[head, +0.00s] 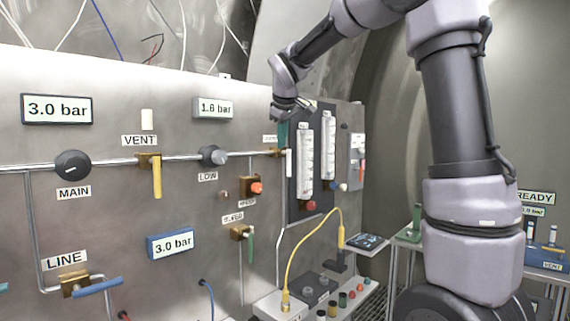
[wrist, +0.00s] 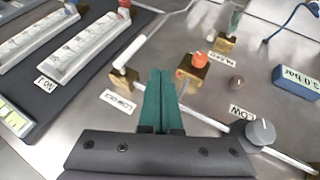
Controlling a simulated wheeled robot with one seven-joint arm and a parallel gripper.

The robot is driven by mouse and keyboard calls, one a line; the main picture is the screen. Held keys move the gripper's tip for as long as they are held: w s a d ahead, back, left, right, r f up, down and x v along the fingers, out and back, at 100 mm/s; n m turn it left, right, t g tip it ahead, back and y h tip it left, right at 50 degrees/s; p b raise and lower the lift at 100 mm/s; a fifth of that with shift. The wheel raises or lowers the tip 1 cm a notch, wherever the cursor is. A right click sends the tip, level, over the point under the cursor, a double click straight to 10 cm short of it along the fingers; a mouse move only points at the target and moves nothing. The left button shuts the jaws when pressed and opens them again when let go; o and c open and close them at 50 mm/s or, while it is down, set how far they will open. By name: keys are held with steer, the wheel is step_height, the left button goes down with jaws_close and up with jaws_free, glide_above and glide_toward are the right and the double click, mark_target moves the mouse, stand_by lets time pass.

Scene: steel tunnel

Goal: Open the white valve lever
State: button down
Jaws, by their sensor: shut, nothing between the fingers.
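The white valve lever (head: 289,163) hangs down from a small brass valve (head: 277,152) at the right end of the horizontal pipe in the head view. In the wrist view the lever (wrist: 119,52) stands up from its brass body (wrist: 125,80), left of my fingers. My gripper (head: 283,132) is in front of the panel, close above this valve. In the wrist view its green fingers (wrist: 159,90) are together with nothing between them, beside the valve and apart from the lever. In the head view the fingers partly cover the panel behind them.
A black board with flow tubes (head: 307,150) is just right of the lever. An orange-knobbed brass valve (wrist: 194,66) and the grey LOW knob (wrist: 260,132) lie near my fingers. The yellow VENT lever (head: 157,178) is further left. A yellow cable (head: 292,255) arches below.

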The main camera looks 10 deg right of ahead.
steer(key=shift+f, duration=0.1)
steer(key=w+d+f, duration=0.3)
steer(key=w+f, duration=0.4)
steer(key=w, duration=0.1)
steer(key=shift+w+d+f, duration=0.15)
steer(key=shift+w+f, duration=0.25)
steer(key=shift+w+f, duration=0.1)
stand_by(0.3)
